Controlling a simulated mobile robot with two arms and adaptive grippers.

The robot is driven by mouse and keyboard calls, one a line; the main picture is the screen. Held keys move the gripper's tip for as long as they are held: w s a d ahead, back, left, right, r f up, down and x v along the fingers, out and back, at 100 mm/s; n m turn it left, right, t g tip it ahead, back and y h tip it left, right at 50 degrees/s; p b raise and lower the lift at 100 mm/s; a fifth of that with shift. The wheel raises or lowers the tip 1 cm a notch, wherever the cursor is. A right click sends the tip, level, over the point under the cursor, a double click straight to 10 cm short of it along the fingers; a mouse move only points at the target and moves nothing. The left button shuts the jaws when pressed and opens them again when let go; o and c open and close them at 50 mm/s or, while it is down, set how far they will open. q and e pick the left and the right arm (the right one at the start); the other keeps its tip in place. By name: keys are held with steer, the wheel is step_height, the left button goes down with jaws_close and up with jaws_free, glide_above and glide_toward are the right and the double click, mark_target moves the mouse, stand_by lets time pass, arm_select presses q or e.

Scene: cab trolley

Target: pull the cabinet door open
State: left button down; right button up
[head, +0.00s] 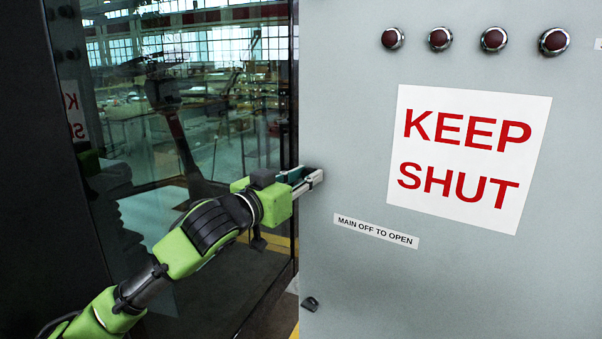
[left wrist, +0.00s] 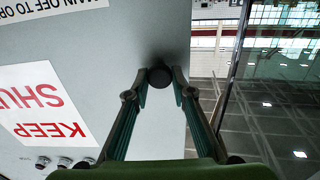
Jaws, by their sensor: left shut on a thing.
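The grey cabinet door (head: 360,270) fills the right of the head view. It bears a white sign (head: 470,158) with red "KEEP SHUT" lettering and a small "MAIN OFF TO OPEN" label (head: 376,231). In the left wrist view the door surface (left wrist: 120,55) is close and turned upside down. My left gripper (head: 312,181) reaches the door near its left edge. In the left wrist view its fingers (left wrist: 159,88) are closed around a dark round handle (left wrist: 159,74). The gripper hides the handle in the head view. I cannot tell whether the door is ajar. My right gripper is not in view.
Several red round buttons or lamps (head: 493,39) line the door's top. A dark glass panel (head: 235,130) with reflections stands left of the door, behind my left arm. A small black fitting (head: 311,304) sits low near the door's left edge.

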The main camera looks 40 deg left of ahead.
arm_select(q)
steer(key=shift+s, duration=0.55)
steer(key=c, duration=1.8)
jaws_free()
steer(key=shift+o, duration=0.2)
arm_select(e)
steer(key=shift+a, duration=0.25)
arm_select(q)
steer(key=s, duration=0.7)
steer(key=shift+s+d, duration=0.2)
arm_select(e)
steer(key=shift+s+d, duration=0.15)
arm_select(q)
steer(key=shift+a+f, duration=0.1)
